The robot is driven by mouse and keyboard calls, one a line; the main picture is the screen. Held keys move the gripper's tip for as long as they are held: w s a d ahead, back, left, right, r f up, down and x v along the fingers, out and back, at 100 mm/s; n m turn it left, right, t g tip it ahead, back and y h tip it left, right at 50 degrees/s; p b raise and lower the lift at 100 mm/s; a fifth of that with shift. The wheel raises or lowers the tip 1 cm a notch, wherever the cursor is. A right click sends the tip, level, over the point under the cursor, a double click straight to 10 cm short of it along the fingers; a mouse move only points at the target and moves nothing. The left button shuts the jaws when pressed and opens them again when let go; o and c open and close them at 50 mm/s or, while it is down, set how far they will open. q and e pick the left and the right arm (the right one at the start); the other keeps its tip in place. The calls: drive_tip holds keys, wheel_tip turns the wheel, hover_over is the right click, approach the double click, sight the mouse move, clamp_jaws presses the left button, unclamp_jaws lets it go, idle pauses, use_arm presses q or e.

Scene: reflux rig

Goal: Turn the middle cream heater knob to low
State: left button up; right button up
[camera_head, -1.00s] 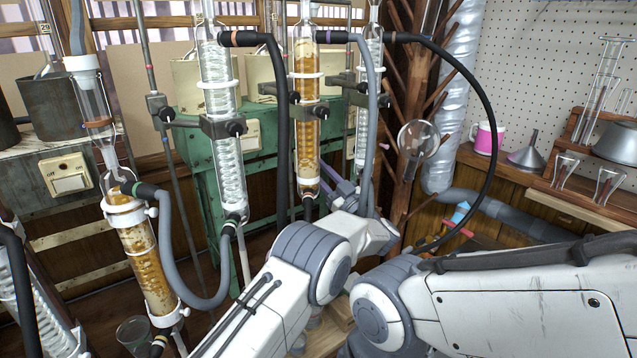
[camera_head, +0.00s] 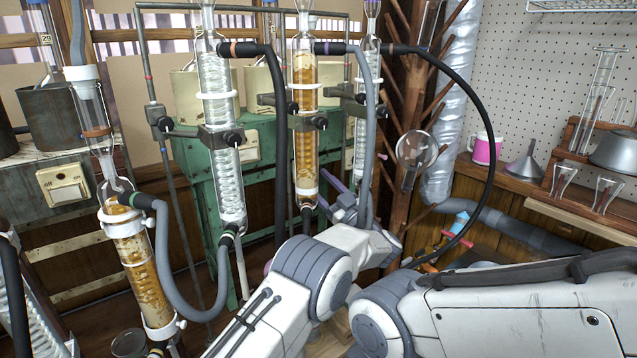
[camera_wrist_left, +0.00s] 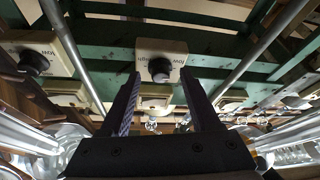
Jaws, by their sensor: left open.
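In the left wrist view, a cream heater box (camera_wrist_left: 162,52) with a dark round knob (camera_wrist_left: 160,70) and upside-down "low" and "high" lettering is straight ahead; it appears to be the middle one. My left gripper (camera_wrist_left: 160,80) is open, its two dark fingers reaching toward the box with the knob between their tips. No contact can be made out. In the head view, my left gripper (camera_head: 340,204) shows as purple fingers behind the tubing; the knob there is hidden. My right arm crosses the lower right; its gripper is not in view.
Another cream box with a dark knob (camera_wrist_left: 34,62) is at left in the wrist view. Glass condensers (camera_head: 304,120), grey hoses (camera_head: 180,270) and metal rods stand close around my left arm. A pink mug (camera_head: 486,149) and funnel (camera_head: 524,167) sit on the right shelf.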

use_arm(q)
drive_tip(key=b+v, duration=0.1)
drive_tip(key=v, duration=0.9)
drive_tip(key=shift+b, duration=0.3)
drive_tip(key=shift+d, duration=0.1)
